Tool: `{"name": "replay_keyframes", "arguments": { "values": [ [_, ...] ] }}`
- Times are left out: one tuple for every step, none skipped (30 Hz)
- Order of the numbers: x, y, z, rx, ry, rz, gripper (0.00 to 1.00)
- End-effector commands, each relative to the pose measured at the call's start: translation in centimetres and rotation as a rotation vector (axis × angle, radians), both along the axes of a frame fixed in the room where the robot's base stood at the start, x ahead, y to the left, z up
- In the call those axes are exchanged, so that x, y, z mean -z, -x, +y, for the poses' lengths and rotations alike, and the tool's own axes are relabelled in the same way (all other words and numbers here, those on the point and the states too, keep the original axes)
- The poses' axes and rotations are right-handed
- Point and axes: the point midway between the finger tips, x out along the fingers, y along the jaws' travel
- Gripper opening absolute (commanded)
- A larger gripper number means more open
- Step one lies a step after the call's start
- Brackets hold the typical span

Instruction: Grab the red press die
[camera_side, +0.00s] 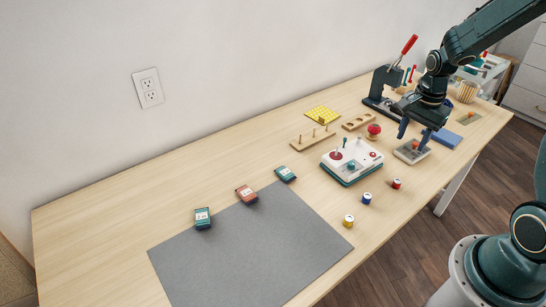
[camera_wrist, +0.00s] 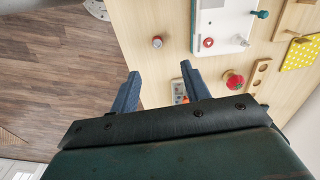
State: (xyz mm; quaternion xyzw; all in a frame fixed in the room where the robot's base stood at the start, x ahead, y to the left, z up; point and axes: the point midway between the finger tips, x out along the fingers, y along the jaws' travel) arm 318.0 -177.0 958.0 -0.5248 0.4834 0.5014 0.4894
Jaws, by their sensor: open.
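My gripper (camera_side: 414,137) hangs above a small grey tray (camera_side: 400,154) near the right end of the table. Its two blue fingers are apart, and nothing shows held between them; they also show in the wrist view (camera_wrist: 160,70). The tray holds small pieces, with a reddish one (camera_side: 416,146) among them that looks like the red press die. In the wrist view the tray (camera_wrist: 175,87) is partly hidden behind the right finger and my gripper body, with a small reddish patch (camera_wrist: 185,100) in it. The die's exact shape is too small to tell.
A black press with a red handle (camera_side: 377,93) stands behind my gripper. A grey mat (camera_side: 250,250) lies clear at the front left.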

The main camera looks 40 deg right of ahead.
Motion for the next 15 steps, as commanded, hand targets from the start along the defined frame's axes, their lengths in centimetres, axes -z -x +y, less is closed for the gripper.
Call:
{"name": "replay_keyframes", "arguments": {
  "values": [
    [0.8,0.1,-0.5,0.034,-0.007,0.011,0.47],
    [1.2,0.1,-0.7,0.051,-0.010,0.016,0.47],
    [1.6,0.1,-1.0,0.071,-0.013,0.020,0.47],
    [1.9,0.2,-1.1,0.083,-0.015,0.023,0.47],
    [2.1,0.2,-1.3,0.093,-0.016,0.025,0.47],
    [2.3,0.2,-1.4,0.103,-0.018,0.027,0.47],
    [2.4,0.2,-1.5,0.108,-0.018,0.028,0.47],
    [2.5,0.2,-1.5,0.112,-0.018,0.028,0.47],
    [2.5,0.2,-1.5,0.114,-0.018,0.029,0.47],
    [2.5,0.2,-1.5,0.115,-0.018,0.029,0.47],
    [2.5,0.2,-1.5,0.115,-0.018,0.029,0.47],
    [2.5,0.2,-1.5,0.115,-0.018,0.029,0.47],
    [2.6,0.2,-1.5,0.115,-0.018,0.029,0.47],
    [2.6,0.2,-1.5,0.114,-0.018,0.029,0.47],
    [2.7,0.2,-1.5,0.114,-0.019,0.029,0.47]
  ]
}}
